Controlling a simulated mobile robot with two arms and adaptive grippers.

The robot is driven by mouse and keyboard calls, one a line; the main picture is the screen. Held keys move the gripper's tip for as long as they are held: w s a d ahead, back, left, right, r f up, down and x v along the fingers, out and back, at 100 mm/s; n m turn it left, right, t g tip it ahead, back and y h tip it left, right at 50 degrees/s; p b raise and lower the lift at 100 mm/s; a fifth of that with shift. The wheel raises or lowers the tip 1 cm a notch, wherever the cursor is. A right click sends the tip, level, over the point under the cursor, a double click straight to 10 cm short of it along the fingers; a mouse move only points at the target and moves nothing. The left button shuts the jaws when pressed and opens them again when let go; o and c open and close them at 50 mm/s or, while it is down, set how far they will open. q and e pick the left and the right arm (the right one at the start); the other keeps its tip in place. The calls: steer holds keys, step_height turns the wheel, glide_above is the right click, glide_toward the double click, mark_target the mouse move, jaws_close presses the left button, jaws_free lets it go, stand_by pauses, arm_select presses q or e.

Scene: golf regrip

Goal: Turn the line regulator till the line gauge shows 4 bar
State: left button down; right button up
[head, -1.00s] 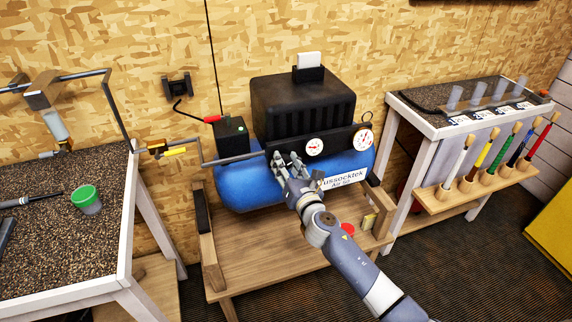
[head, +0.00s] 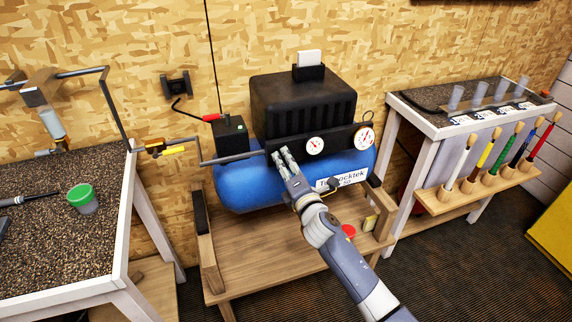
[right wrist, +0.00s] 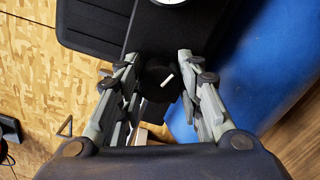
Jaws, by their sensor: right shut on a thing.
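The line regulator is a black knob (right wrist: 153,84) with a white mark, seen between my fingers in the right wrist view. My right gripper (head: 281,156) is shut on it at the left end of the compressor's black front panel; the right wrist view also shows the gripper (right wrist: 160,92). A small white gauge (head: 315,146) sits just right of the gripper, and a larger gauge (head: 364,138) is at the panel's right end. Their readings are too small to tell. My left gripper is not in view.
The blue tank (head: 240,187) lies close below the fingers, on a wooden stand (head: 262,258). A grey bar (head: 230,158) reaches toward the panel from the left. Benches stand on both sides; the left one holds a green-topped cup (head: 82,198).

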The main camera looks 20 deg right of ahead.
steer(key=shift+m, duration=0.7)
steer(key=o, duration=1.1)
steer(key=shift+c, duration=0.2)
steer(key=shift+d, duration=0.1)
steer(key=s, duration=1.2)
steer(key=shift+d, duration=0.25)
steer(key=shift+f, duration=0.1)
